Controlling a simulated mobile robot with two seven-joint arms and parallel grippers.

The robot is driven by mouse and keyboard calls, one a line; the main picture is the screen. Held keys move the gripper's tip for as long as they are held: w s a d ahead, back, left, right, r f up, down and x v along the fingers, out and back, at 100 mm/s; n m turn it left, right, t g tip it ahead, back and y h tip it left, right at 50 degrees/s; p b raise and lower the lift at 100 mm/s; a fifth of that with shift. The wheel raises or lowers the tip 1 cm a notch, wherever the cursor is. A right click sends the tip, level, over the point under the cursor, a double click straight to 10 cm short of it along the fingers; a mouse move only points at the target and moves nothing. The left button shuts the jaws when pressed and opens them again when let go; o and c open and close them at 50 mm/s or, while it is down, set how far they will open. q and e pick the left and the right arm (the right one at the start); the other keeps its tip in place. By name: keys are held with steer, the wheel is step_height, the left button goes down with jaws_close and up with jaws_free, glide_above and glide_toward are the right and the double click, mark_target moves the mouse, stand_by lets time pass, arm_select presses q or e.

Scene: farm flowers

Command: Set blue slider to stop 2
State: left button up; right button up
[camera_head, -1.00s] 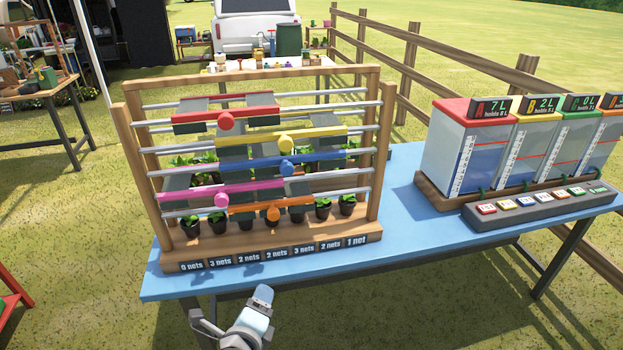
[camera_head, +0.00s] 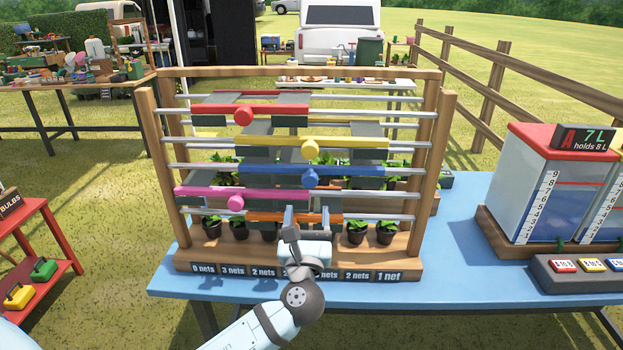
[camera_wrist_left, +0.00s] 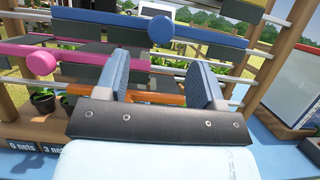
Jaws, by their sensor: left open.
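The blue slider (camera_head: 268,173) is a long bar with a round knob (camera_head: 310,178) on the third rail of the wooden frame (camera_head: 154,165). In the left wrist view the blue slider (camera_wrist_left: 105,22) crosses the top, its knob (camera_wrist_left: 160,31) above the gap between my fingers. My left gripper (camera_head: 302,222) is open, in front of the lowest, orange slider (camera_head: 262,217) and below the blue knob. In the left wrist view my open left gripper (camera_wrist_left: 162,82) has nothing between its fingers but the orange bar behind. The orange knob is hidden. My right gripper is not in view.
Red (camera_head: 225,111), yellow (camera_head: 350,142) and pink (camera_head: 280,194) sliders are on neighbouring rails. Potted plants (camera_head: 356,231) and a label strip stand below on the blue table (camera_head: 460,270). A tank (camera_head: 555,185) stands at the right. Space before the frame is open.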

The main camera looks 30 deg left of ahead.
mark_target(310, 184)
arm_select(q)
steer(key=x, duration=0.8)
steer(key=shift+w+f+p, duration=0.1)
steer(key=shift+p, duration=0.2)
steer(key=shift+w+a+r, duration=0.2)
steer(key=shift+w, duration=0.2)
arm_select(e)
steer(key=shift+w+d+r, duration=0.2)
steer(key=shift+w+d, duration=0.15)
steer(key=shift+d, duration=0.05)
